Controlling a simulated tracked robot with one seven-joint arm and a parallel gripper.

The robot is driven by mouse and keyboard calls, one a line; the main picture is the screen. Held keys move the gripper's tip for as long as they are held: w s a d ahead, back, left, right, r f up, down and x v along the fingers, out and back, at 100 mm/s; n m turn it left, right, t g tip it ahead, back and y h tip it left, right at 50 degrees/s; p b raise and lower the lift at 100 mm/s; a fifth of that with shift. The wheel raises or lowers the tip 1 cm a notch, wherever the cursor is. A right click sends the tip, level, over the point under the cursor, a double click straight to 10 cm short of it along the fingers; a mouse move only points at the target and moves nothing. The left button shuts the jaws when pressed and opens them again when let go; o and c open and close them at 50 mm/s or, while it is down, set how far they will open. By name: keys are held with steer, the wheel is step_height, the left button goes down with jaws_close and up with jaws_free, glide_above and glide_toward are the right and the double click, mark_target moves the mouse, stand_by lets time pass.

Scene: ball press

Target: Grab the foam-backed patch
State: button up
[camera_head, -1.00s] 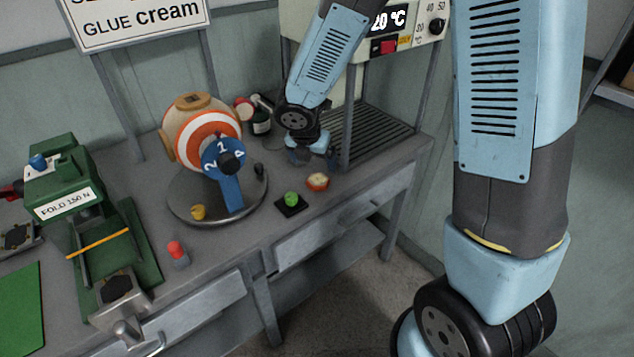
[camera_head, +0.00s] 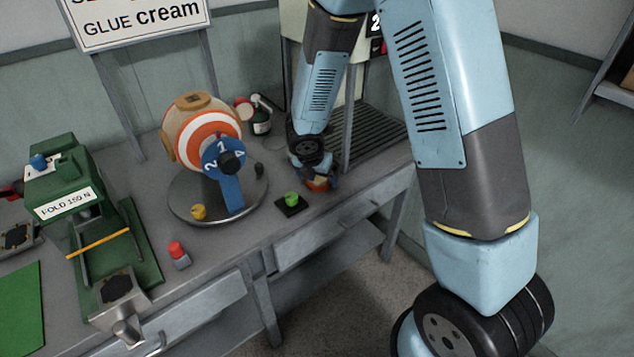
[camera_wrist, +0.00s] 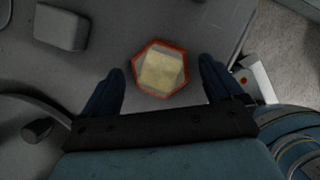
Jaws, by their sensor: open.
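The foam-backed patch looks to be the small orange-red hexagon with a pale yellowish top (camera_wrist: 161,70) in the wrist view, lying on the grey table. In the head view the patch (camera_head: 318,184) is mostly hidden beneath my gripper (camera_head: 318,175). In the wrist view my gripper (camera_wrist: 163,88) is open, with one dark blue finger on each side of the patch. The patch lies between and slightly beyond the fingertips. No contact is visible, and I cannot tell the height of the fingers above the table.
A green button on a black base (camera_head: 291,200) stands just left of my gripper. Farther left is a striped ball (camera_head: 203,135) on a round stand with a blue numbered dial. A green press (camera_head: 80,200) and a red button (camera_head: 177,252) are at left. The table's front edge is close.

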steer(key=shift+f, duration=0.15)
steer(key=shift+c, duration=0.3)
steer(key=c, duration=1.1)
